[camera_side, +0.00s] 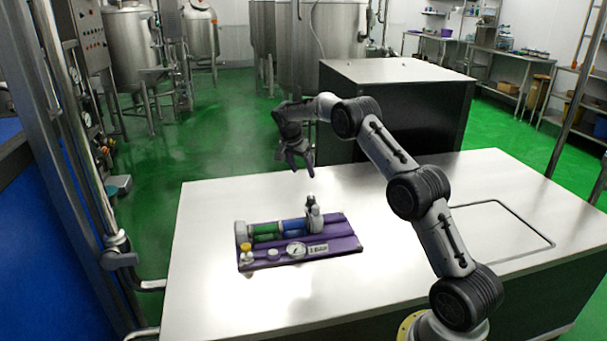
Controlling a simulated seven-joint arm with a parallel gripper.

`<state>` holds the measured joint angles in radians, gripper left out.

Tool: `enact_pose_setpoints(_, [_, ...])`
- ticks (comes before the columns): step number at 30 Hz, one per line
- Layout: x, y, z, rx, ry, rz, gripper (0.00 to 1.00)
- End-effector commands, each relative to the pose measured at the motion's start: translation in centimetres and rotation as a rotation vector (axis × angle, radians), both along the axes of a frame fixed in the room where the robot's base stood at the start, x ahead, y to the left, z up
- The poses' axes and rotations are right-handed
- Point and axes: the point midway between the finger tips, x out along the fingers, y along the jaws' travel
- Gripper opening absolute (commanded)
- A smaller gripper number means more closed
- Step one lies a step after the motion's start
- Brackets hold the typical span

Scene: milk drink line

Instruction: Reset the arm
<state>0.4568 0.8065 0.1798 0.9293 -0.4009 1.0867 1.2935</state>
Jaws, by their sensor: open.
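My gripper (298,162) hangs in the air near the far edge of the white table (383,262), fingers pointing down. Its two dark fingers are apart, with nothing seen between them. My arm arches up from the table's front right. A purple board (340,245) lies on the table below and nearer than the gripper. It carries a green cylinder (266,232), a blue cylinder (294,227), a round gauge (296,250), a yellow-topped part (246,249) and a grey upright fitting (314,215). The gripper is clear of all of them.
A black cabinet (400,110) with a pale top stands behind the table. A steel frame with pipes (75,150) rises at the left. The table is bare around the board, with a dark rectangular outline (553,246) at right. Steel tanks (133,40) stand far back.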

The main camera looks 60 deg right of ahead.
Motion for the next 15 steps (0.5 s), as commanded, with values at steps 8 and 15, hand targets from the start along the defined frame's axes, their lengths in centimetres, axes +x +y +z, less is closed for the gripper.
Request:
enact_pose_setpoints(8, [0.1, 0.1, 0.0, 0.0, 0.0, 0.002, 0.69])
enact_pose_setpoints(15, [2.0, 3.0, 7.4, -0.047, -0.101, 0.057, 0.69])
